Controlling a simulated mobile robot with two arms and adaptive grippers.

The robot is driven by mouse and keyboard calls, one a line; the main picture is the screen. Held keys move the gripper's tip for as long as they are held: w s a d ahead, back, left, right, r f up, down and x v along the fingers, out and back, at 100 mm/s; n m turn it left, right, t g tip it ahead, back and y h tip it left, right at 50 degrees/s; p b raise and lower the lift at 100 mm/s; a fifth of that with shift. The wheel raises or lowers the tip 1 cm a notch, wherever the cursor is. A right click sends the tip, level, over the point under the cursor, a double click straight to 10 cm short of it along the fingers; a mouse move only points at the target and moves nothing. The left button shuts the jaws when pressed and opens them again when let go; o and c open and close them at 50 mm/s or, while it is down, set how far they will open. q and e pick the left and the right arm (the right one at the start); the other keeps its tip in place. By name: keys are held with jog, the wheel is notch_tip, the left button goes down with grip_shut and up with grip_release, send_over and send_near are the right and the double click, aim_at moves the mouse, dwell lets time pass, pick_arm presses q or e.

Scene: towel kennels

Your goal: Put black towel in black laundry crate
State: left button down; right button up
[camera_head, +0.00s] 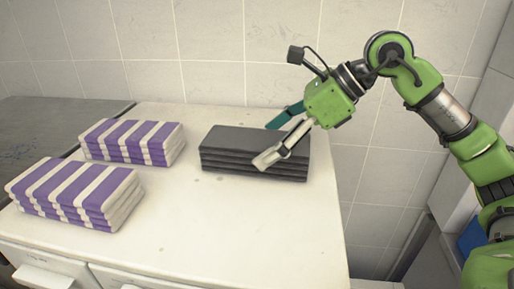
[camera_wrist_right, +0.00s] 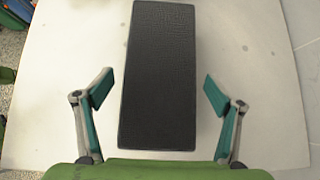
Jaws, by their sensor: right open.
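A folded black towel stack (camera_head: 235,151) lies on the white cabinet top, near its right side. In the right wrist view the black towel (camera_wrist_right: 158,75) lies lengthwise between the fingers, with a gap on each side. My right gripper (camera_head: 278,139) is open and empty at the right end of the towel; it also shows in the right wrist view (camera_wrist_right: 155,90) with its fingers spread wide. I cannot tell whether a finger touches the towel. My left gripper is not in view. No black laundry crate can be made out in either view.
Two stacks of purple-and-white striped towels (camera_head: 132,142) and (camera_head: 75,193) stand on the left of the white cabinet top (camera_head: 225,230). A dark grey surface (camera_head: 50,125) adjoins at the left. A tiled wall (camera_head: 215,50) is behind. The front middle is clear.

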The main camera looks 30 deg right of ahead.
aim_at(267, 140)
jog(key=x, duration=0.3)
jog(key=shift+w+a+f+p, duration=0.15)
jog(key=shift+w+a+p, duration=0.1)
jog(key=shift+p, duration=0.15)
jog(key=shift+s, duration=0.1)
jog(key=c, duration=1.3)
jog(key=shift+c, duration=0.5)
jog(key=shift+r, duration=0.2)
jog(key=shift+c, duration=0.2)
